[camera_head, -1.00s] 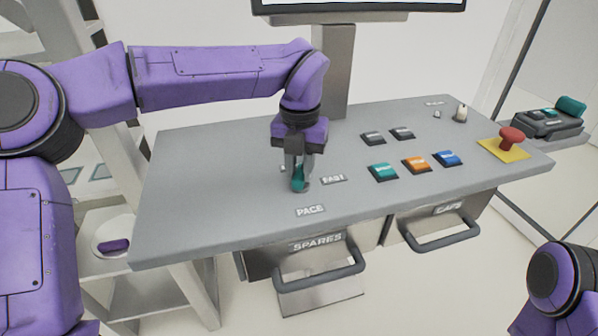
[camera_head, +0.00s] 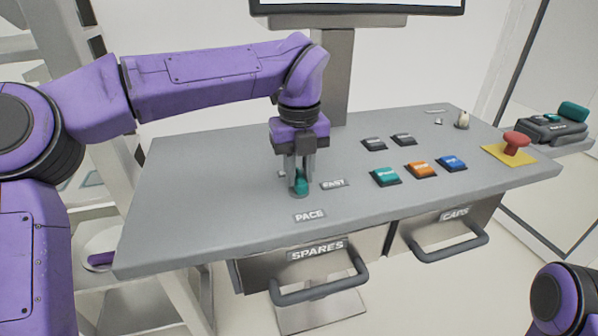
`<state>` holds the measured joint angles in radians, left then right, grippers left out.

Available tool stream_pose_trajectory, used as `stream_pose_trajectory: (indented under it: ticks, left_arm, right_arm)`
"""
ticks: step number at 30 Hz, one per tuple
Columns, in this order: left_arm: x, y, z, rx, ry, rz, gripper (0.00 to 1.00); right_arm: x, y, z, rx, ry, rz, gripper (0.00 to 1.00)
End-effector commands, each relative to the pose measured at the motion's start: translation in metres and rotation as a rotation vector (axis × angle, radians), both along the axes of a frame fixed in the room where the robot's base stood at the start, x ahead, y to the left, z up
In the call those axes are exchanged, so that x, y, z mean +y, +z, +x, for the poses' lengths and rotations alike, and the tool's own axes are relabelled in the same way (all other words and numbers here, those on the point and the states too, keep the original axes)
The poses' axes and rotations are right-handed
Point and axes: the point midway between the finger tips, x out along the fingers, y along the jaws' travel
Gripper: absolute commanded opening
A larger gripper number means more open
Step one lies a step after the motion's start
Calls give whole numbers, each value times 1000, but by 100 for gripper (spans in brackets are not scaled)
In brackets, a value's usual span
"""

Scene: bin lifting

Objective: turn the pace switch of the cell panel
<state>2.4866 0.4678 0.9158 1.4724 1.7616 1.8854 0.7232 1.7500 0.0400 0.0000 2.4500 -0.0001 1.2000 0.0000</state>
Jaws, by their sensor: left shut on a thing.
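The pace switch (camera_head: 301,184) is a small teal knob on the grey cell panel (camera_head: 215,195), just above the PACE label (camera_head: 309,216) and left of the FAST label (camera_head: 334,184). My left gripper (camera_head: 300,176) comes down on it from above, its fingers shut around the knob. The fingers hide part of the knob, and the label on its left is mostly covered. In the lower right corner part of my right arm shows; its gripper is out of the frame.
Teal (camera_head: 385,176), orange (camera_head: 420,169) and blue (camera_head: 452,163) buttons sit right of the switch, with two dark buttons behind. A red mushroom button (camera_head: 516,142) stands on a yellow plate. The SPARES drawer (camera_head: 320,267) and CAPS drawer (camera_head: 447,232) have protruding handles below.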

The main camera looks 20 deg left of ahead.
Motion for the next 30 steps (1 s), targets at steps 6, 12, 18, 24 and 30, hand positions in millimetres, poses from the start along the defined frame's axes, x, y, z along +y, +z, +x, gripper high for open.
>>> stream_pose_trajectory:
  ticks: [6,12,18,24,30]
  left_arm:
    - [1,-2,0,4,7,4,0]
    - [1,-2,0,4,7,4,35]
    - [0,-1,0,3,5,2,51]
    - [0,5,1,0,5,1,51]
    - [0,49,1,-3,6,1,51]
  right_arm:
    - [0,-1,0,0,0,0,0]
    - [0,-1,0,0,0,0,0]
    - [0,-1,0,0,0,0,0]
    - [0,0,0,0,0,0,0]
    - [0,5,0,0,0,0,0]
